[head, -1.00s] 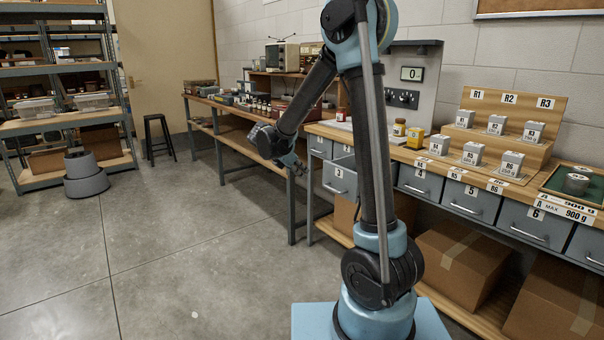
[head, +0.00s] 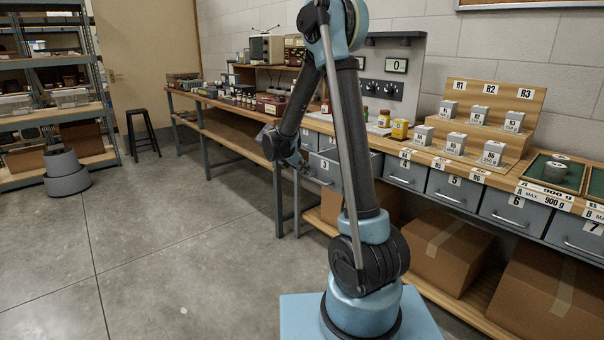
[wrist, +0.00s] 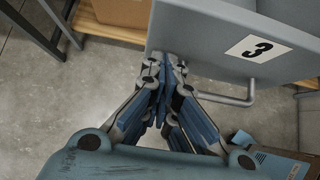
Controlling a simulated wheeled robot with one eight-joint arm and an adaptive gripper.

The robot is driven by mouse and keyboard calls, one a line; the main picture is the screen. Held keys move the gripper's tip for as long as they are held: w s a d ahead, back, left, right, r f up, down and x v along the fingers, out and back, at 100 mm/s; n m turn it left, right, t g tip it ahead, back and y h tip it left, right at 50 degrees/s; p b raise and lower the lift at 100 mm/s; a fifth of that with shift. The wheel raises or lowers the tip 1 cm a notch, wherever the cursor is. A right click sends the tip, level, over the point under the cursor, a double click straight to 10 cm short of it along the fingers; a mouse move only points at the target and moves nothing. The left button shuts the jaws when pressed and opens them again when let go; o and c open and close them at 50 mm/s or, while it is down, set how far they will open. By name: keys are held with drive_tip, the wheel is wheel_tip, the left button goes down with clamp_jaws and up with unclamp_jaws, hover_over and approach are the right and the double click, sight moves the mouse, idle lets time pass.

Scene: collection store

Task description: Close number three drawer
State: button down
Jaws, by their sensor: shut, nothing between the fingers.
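The number three drawer (head: 325,172) is grey with a white "3" label and stands pulled out from the bench, its open top showing in the head view. My arm partly hides it. In the wrist view, its front (wrist: 205,40) fills the upper right, with the bar handle (wrist: 236,100) below the label. My gripper (wrist: 169,62) is shut and empty. Its fingertips are at the left part of the drawer front's lower edge, left of the handle; I cannot tell whether they touch. In the head view my gripper (head: 299,163) is just left of the drawer.
Drawers four (head: 407,172), five (head: 455,192) and six (head: 515,212) sit along the bench to the right. Cardboard boxes (head: 447,250) stand on its lower shelf. A second bench (head: 228,128) runs behind to the left. Open floor (head: 170,250) lies at left.

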drive_tip(key=shift+a, duration=0.1)
drive_tip(key=w+d, duration=0.5)
drive_tip(key=d, duration=0.2)
drive_tip(key=w+d, duration=0.5)
drive_tip(key=d, duration=0.2)
drive_tip(key=w+d, duration=0.5)
drive_tip(key=d, duration=0.2)
drive_tip(key=shift+w+d, duration=0.15)
drive_tip(key=shift+d, duration=0.05)
drive_tip(key=shift+w+d+r, duration=0.1)
drive_tip(key=shift+w+d, duration=0.25)
drive_tip(key=shift+d, duration=0.05)
